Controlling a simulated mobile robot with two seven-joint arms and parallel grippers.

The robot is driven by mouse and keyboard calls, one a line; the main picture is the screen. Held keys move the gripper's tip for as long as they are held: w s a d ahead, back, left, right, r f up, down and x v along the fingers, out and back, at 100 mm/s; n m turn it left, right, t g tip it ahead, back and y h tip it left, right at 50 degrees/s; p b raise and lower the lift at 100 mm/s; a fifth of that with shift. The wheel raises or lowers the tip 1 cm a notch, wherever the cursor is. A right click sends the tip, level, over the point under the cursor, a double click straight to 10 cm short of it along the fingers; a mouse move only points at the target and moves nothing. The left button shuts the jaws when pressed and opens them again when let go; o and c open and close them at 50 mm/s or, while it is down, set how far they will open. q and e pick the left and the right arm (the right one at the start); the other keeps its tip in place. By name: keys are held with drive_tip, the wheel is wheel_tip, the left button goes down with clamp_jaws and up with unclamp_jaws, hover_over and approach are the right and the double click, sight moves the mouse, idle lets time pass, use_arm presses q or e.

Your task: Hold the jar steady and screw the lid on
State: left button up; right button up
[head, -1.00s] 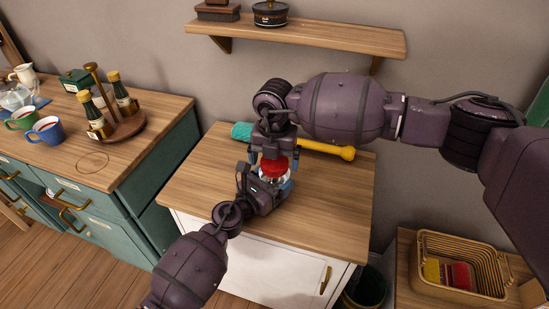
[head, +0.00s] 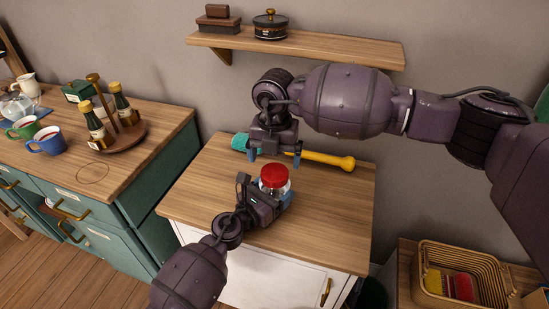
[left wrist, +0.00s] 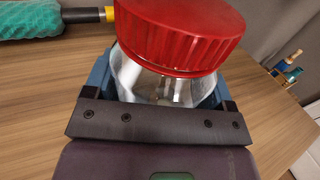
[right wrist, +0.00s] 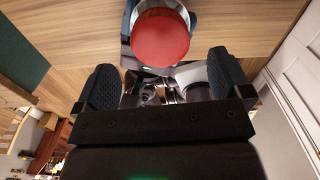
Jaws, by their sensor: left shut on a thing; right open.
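The clear glass jar (head: 277,185) stands on the wooden top of the white cabinet, with the red lid (head: 274,175) sitting on its mouth. In the left wrist view the lid (left wrist: 180,35) covers the mouth and the glass jar (left wrist: 165,88) shows below it. My left gripper (head: 270,202) is shut around the jar's body. My right gripper (head: 274,158) is open and empty, behind and above the lid, apart from it. In the right wrist view the lid (right wrist: 160,40) lies beyond the open fingers. I cannot tell how tightly the lid is seated.
A yellow-handled tool with a teal head (head: 325,160) lies behind the jar on the cabinet top (head: 330,205). A green counter at left holds mugs (head: 47,141) and a bottle carousel (head: 118,135). A wall shelf (head: 330,50) hangs above; a basket (head: 460,275) stands at lower right.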

drive_tip(key=shift+c, duration=0.4)
drive_tip(key=shift+w+r, duration=0.25)
drive_tip(key=shift+r, duration=0.25)
drive_tip(key=shift+w+r, duration=0.2)
drive_tip(key=shift+r, duration=0.3)
drive_tip(key=shift+d+r+n+t, duration=0.1)
drive_tip(key=shift+r+n+t, duration=0.2)
drive_tip(key=shift+n, duration=0.2)
drive_tip(key=n, duration=0.2)
drive_tip(key=r+n, duration=0.1)
drive_tip(key=n, duration=0.5)
drive_tip(key=shift+s, duration=0.1)
drive_tip(key=n, duration=0.4)
drive_tip(key=shift+s+n, duration=0.15)
drive_tip(key=shift+n, duration=0.15)
drive_tip(key=n, duration=0.4)
drive_tip(key=shift+s, duration=0.15)
drive_tip(key=n, duration=0.3)
drive_tip(key=shift+f+n, duration=0.1)
drive_tip(key=shift+n, duration=0.3)
